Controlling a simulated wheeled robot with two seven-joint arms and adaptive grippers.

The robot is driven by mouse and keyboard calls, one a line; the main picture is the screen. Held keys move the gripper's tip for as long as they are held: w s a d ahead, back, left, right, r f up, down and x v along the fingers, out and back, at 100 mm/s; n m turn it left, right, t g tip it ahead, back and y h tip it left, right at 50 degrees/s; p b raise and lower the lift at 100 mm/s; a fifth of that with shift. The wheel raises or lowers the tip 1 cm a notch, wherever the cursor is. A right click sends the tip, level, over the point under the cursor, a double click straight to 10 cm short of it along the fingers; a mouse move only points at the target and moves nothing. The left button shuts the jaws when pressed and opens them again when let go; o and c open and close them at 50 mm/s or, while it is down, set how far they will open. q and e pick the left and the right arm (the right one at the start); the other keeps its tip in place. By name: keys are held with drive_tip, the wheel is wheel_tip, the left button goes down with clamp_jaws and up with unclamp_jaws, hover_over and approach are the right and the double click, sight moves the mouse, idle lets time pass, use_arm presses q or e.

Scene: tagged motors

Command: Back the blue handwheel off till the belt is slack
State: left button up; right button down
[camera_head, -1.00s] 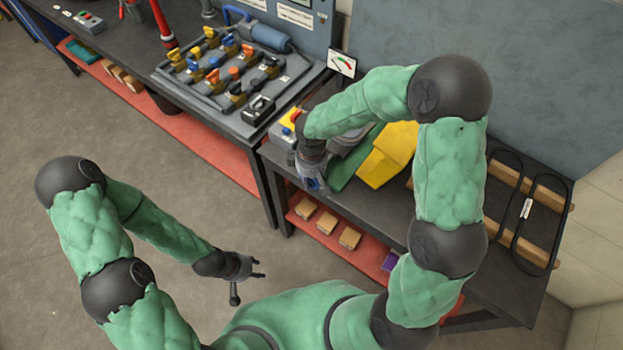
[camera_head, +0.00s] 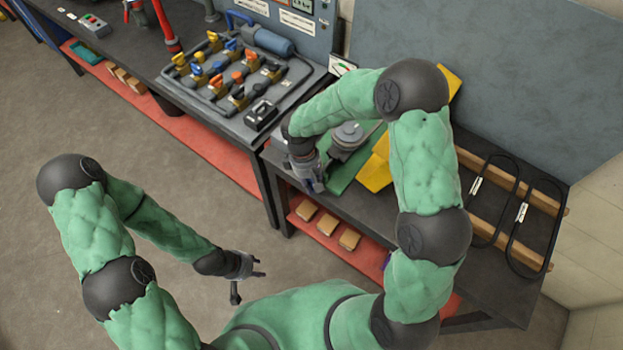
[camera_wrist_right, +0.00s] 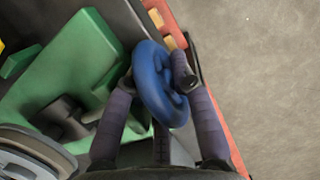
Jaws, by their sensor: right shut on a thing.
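The blue handwheel (camera_wrist_right: 152,78) shows in the right wrist view between the two fingers of my right gripper (camera_wrist_right: 168,108), which is shut on it. In the head view my right gripper (camera_head: 312,184) is at the front edge of the bench, and the wheel is mostly hidden there. A green base (camera_wrist_right: 75,75) lies beside the wheel. A grey round part (camera_wrist_right: 30,160) stands at the lower left of the wrist view. I cannot make out a belt on it. My left gripper (camera_head: 251,280) hangs over the floor, open and empty, away from the bench.
A yellow guard (camera_head: 374,174) stands right of the green base, partly behind my right arm. Black belts with tags (camera_head: 533,225) lie over wooden bars at the right. The floor at the left is clear.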

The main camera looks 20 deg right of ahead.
drive_tip(key=g+h+p, duration=0.1)
drive_tip(key=s+g+p, duration=0.1)
drive_tip(key=shift+d+g+h, duration=0.1)
drive_tip(key=shift+g+h, duration=0.2)
drive_tip(key=shift+h, duration=0.1)
drive_tip(key=shift+w+f+g+h+p, duration=0.1)
drive_tip(key=shift+g+h+p, duration=0.3)
drive_tip(key=shift+g+h, duration=1)
drive_tip(key=shift+g, duration=0.3)
drive_tip(key=shift+w+g+h+b, duration=0.1)
drive_tip(key=shift+g+h+b, duration=0.3)
drive_tip(key=shift+g+b, duration=0.2)
drive_tip(key=shift+r+g+h+b, duration=0.25)
drive_tip(key=shift+g+h+b, duration=0.35)
drive_tip(key=shift+g, duration=0.1)
use_arm(q)
drive_tip(key=shift+r, duration=0.55)
use_arm(e)
drive_tip(key=shift+w, duration=0.1)
drive_tip(key=shift+d+r, duration=0.1)
drive_tip(key=shift+r, duration=0.1)
